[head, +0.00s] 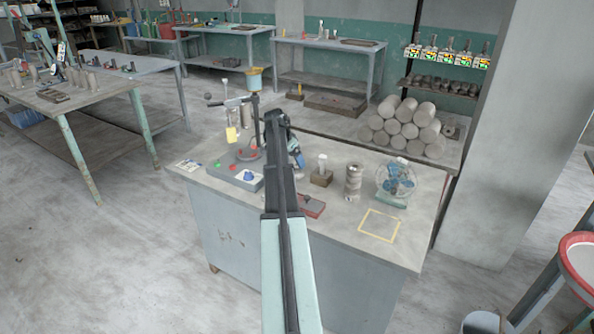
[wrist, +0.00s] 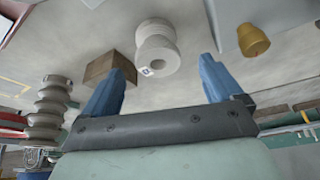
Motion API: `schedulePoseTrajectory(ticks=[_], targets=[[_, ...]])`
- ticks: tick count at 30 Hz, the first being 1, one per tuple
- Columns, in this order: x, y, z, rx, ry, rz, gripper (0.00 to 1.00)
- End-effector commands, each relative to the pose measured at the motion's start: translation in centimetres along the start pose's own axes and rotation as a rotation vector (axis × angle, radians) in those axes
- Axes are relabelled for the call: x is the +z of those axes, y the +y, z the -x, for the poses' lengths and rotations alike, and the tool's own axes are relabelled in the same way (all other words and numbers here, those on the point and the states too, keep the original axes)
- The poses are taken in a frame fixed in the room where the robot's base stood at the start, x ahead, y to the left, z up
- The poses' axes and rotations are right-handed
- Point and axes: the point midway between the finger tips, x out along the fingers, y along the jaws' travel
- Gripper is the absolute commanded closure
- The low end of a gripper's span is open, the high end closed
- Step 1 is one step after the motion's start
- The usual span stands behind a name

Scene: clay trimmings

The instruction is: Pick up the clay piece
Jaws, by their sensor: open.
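My gripper (wrist: 162,68) is open and empty, with its two blue fingers apart. In the head view, its blue end (head: 297,157) shows beside my dark arm, above the workbench (head: 410,235). A pale, spool-shaped piece (wrist: 157,47) is beyond the gap between the fingers, apart from them. A pale piece (head: 322,161) shows at a brown block (head: 321,178) in the head view; the block also shows in the wrist view (wrist: 100,66), partly behind a finger. I cannot tell for certain which object is the clay piece. My arm hides part of the bench.
A ribbed grey column (head: 353,182) and a blue-filled clear round device (head: 395,182) stand to the right. A red tray (head: 312,207) lies near the front, partly behind my arm. A yellow outlined square (head: 380,225) is empty. A tan knob (wrist: 253,40) shows in the wrist view.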

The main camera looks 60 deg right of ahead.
Motion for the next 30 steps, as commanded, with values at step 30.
schedulePoseTrajectory(ticks=[30], targets=[[0.1,0.3,-5.8,-0.001,0.0,0.0,0.16]])
